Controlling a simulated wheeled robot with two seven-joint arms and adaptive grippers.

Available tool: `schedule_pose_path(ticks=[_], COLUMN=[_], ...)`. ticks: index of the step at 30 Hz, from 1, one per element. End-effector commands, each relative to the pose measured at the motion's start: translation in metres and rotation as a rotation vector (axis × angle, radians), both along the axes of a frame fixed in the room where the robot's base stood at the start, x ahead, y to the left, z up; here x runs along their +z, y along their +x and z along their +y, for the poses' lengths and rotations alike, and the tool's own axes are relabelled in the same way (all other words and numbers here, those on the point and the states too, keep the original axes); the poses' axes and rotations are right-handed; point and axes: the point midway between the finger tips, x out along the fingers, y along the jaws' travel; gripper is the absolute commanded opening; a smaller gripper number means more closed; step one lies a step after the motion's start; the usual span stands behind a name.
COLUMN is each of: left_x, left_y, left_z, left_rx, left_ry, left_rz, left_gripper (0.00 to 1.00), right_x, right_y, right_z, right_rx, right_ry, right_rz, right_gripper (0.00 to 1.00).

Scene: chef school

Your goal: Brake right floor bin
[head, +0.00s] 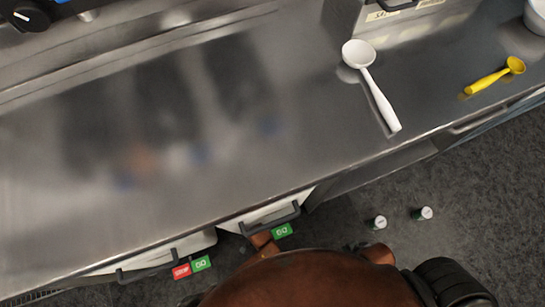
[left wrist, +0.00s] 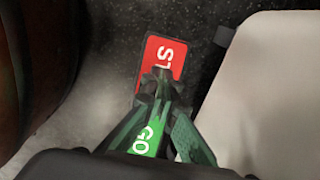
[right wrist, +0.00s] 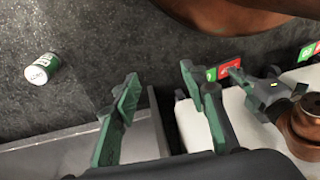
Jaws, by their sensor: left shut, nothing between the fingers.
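The right floor bin (head: 270,213) is white with a dark handle and stands under the counter. Its green GO tab (head: 282,230) shows in the head view; my left arm hides its red tab there. In the left wrist view the red STOP tab (left wrist: 172,52) and green GO tab (left wrist: 146,140) lie beside the white bin (left wrist: 262,90). My left gripper (left wrist: 160,76) is shut and empty, its tips over the red tab; contact is unclear. It also shows at the red tab (right wrist: 229,70) in the right wrist view. My right gripper (right wrist: 157,92) is open and empty above the floor.
The left floor bin (head: 165,256) with its own red and green tabs stands beside it. Two cans (head: 377,222) (head: 424,213) stand on the dark floor to the right. The metal counter (head: 60,180) overhangs the bins; a white ladle (head: 365,65) and yellow scoop (head: 495,78) lie on it.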

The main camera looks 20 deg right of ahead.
Motion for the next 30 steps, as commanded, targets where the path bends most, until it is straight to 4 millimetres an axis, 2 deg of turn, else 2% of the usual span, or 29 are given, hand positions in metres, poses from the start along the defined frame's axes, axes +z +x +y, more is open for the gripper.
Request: schedule_pose_path(ticks=[22,30], left_x=[0.001,0.012], left_y=[0.000,0.001], left_z=[0.000,0.000], left_rx=[0.000,0.000], left_ry=[0.000,-0.001], left_rz=[-0.001,-0.002], left_gripper=[0.00,0.00], right_x=[-0.012,0.004], right_y=[0.040,0.028], right_z=[0.026,0.016], right_rx=[-0.012,-0.005], right_ry=[0.072,0.043], right_rz=[-0.181,-0.124], right_gripper=[0.40,0.40])
